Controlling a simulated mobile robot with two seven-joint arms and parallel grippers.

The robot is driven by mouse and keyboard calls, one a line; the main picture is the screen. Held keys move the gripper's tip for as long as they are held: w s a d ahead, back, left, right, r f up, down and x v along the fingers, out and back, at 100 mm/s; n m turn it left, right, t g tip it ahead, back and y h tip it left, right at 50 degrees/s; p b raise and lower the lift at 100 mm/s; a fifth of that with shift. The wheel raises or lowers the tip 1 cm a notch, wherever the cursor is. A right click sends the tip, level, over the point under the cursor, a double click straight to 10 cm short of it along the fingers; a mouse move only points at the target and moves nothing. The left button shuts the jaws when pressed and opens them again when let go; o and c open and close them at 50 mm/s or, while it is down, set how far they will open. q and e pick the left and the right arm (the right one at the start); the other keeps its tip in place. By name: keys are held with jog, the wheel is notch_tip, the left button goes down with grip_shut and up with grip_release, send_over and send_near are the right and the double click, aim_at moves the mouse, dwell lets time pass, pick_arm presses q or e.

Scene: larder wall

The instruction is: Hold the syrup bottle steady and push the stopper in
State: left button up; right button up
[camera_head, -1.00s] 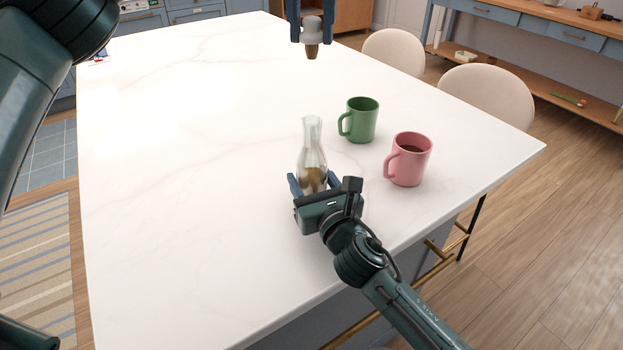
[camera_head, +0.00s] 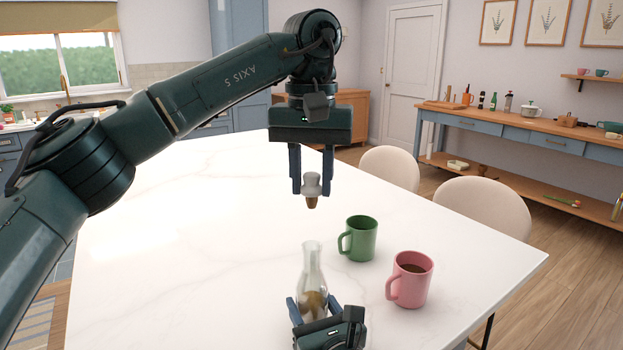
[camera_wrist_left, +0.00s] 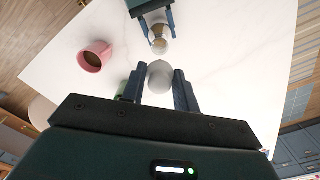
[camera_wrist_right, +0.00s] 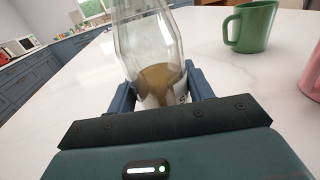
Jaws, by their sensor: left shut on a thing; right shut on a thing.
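The syrup bottle (camera_head: 312,272) is clear glass with brown syrup low inside. It stands upright on the white table, and its neck is open. My right gripper (camera_head: 318,308) is shut on its lower body; the right wrist view also shows the bottle (camera_wrist_right: 150,55) between the fingers. The stopper (camera_head: 311,188) has a pale grey top and a brown lower end. My left gripper (camera_head: 311,180) is shut on it, pointing down, and holds it above the bottle with a clear gap. The left wrist view shows the stopper's pale top (camera_wrist_left: 160,76) between the fingers.
A green mug (camera_head: 361,240) stands right of the bottle, and a pink mug (camera_head: 412,278) with dark liquid stands farther right. Two pale chairs (camera_head: 482,207) are at the table's right side. The white table (camera_head: 180,240) is clear on the left.

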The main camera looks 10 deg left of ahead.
aim_at(312, 208)
pick_arm(q)
jog(key=shift+f, duration=2.9)
jog(key=shift+f, duration=1.6)
jog(key=o, duration=1.1)
notch_tip(312, 208, up, 12)
jog(key=shift+f, duration=0.1)
pick_arm(e)
jog(key=o, duration=1.4)
jog(key=shift+s+d, duration=0.1)
